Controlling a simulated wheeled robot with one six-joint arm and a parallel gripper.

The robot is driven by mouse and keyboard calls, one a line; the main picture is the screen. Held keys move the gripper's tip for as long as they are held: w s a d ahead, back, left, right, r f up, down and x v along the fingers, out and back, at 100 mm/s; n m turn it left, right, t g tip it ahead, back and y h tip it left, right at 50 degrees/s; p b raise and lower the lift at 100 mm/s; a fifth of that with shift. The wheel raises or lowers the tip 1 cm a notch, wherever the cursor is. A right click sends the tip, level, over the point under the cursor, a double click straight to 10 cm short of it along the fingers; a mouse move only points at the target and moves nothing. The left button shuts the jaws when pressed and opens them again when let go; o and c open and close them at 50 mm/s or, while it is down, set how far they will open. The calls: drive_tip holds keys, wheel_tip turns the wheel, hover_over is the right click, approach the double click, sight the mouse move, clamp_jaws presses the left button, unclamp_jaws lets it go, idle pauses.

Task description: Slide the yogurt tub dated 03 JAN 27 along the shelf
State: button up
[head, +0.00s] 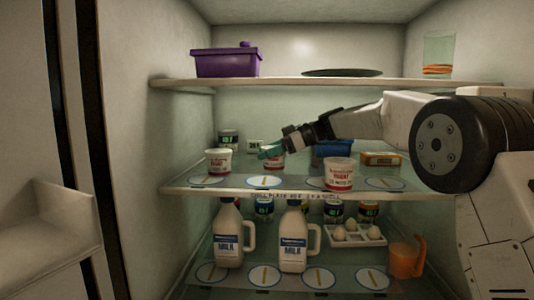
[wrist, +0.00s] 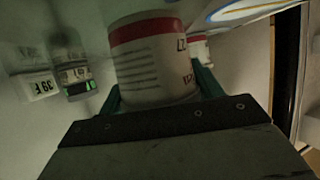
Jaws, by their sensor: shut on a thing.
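Three white yogurt tubs with red lettering stand on the middle shelf (head: 230,188): a left tub (head: 219,163), a middle tub (head: 276,163) and a right tub (head: 338,174) nearer the front edge. My gripper (head: 270,152) reaches in from the right and is shut on the middle tub. In the wrist view this tub (wrist: 152,62) sits between the teal fingers of my gripper (wrist: 158,90). Part of a printed date ending in 27 shows on its side; the rest is hidden or unreadable. Another tub (wrist: 200,47) shows just behind it.
Behind are a jar (head: 228,139), a thermometer (head: 255,146) reading 39 F in the wrist view (wrist: 36,86), a blue container (head: 333,149) and a box (head: 381,159). Milk jugs (head: 229,235) stand below.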

drive_tip(key=shift+w, duration=0.45)
drive_tip(key=o, duration=1.2)
drive_tip(key=shift+c, duration=0.2)
drive_tip(key=v, duration=0.7)
drive_tip(key=shift+d+r, duration=0.15)
drive_tip(key=shift+d, duration=0.25)
